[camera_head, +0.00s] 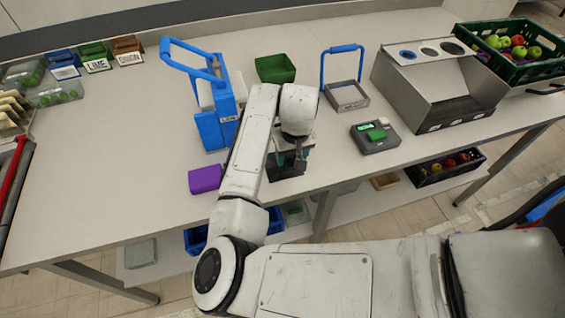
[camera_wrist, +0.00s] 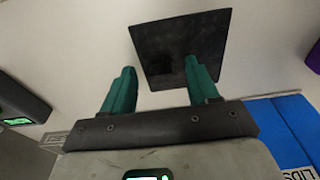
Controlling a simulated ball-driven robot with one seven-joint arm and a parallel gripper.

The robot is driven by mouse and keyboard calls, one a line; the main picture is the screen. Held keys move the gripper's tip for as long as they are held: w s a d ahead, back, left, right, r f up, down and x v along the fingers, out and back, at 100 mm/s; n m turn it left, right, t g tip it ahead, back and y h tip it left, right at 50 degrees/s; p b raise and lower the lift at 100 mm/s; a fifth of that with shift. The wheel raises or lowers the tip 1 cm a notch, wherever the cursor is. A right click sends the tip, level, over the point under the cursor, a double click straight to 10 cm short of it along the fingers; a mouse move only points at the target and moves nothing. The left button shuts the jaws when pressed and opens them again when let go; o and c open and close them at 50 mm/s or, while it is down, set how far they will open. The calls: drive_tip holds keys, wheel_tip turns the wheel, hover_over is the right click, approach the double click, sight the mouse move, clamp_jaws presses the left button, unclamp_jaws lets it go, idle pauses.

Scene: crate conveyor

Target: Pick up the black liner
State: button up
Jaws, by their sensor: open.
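The black liner (camera_wrist: 175,40) is a dark, flat square on the pale worktop in the wrist view. In the head view it shows as a dark patch (camera_head: 281,172) below my gripper, partly hidden by it. My gripper (camera_wrist: 158,65) is open, with two green fingers spread apart and nothing held between them. In the wrist view the right finger overlaps the liner's lower part, and the left finger is just outside its left edge. I cannot tell the height of the fingertips above the liner. In the head view my gripper (camera_head: 291,160) is near the worktop's front edge.
A blue dispenser (camera_head: 209,132) and a purple block (camera_head: 206,178) stand left of my gripper. A green bin (camera_head: 275,68) is behind it. A grey device with a green display (camera_head: 375,137) and a blue-handled tray (camera_head: 347,97) are to the right.

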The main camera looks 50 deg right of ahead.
drive_tip(key=shift+c, duration=0.4)
clamp_jaws()
